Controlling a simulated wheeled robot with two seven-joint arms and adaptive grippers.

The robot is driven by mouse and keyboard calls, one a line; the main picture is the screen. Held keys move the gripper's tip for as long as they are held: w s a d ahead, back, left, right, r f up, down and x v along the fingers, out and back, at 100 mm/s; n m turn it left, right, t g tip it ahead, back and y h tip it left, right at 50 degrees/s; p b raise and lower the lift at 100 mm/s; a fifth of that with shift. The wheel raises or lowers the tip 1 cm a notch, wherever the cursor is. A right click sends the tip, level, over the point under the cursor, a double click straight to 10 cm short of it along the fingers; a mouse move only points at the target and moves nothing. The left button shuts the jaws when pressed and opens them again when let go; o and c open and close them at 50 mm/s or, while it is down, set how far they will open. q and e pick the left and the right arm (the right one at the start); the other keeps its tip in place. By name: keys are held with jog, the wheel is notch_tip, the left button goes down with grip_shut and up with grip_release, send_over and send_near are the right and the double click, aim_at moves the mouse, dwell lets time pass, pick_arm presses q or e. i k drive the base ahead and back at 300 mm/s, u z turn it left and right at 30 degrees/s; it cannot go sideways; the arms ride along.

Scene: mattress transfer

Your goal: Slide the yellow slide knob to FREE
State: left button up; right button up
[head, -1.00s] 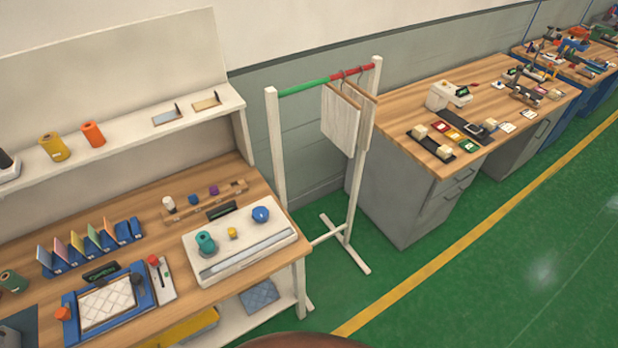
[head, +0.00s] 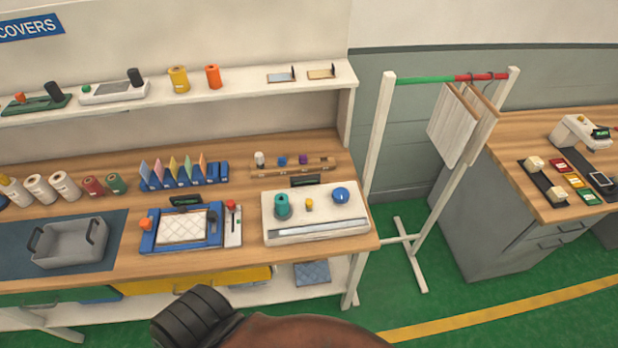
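A small yellow knob (head: 309,204) stands on a white panel (head: 350,217) on the wooden workbench, between a teal knob (head: 282,207) and a blue round knob (head: 341,195). A long grey strip runs along the panel's front. Any FREE marking is too small to read, so I cannot tell the knob's setting. A dark ribbed part and a brown part of my own body show at the bottom edge. No gripper fingers are in view, and nothing of mine touches the panel.
Left of the panel is a blue frame (head: 150,240) with a quilted white pad and a red-topped lever (head: 231,206). A small dark display (head: 305,181) stands behind the panel. A grey bin (head: 70,243) is farther left. A hanging rack (head: 380,140) stands right of the bench.

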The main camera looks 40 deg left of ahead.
aim_at(308, 202)
jog(key=u, duration=1.35)
jog(key=k, duration=0.5)
jog(key=z, duration=0.95)
jog(key=i, duration=0.7)
jog(key=u, duration=0.7)
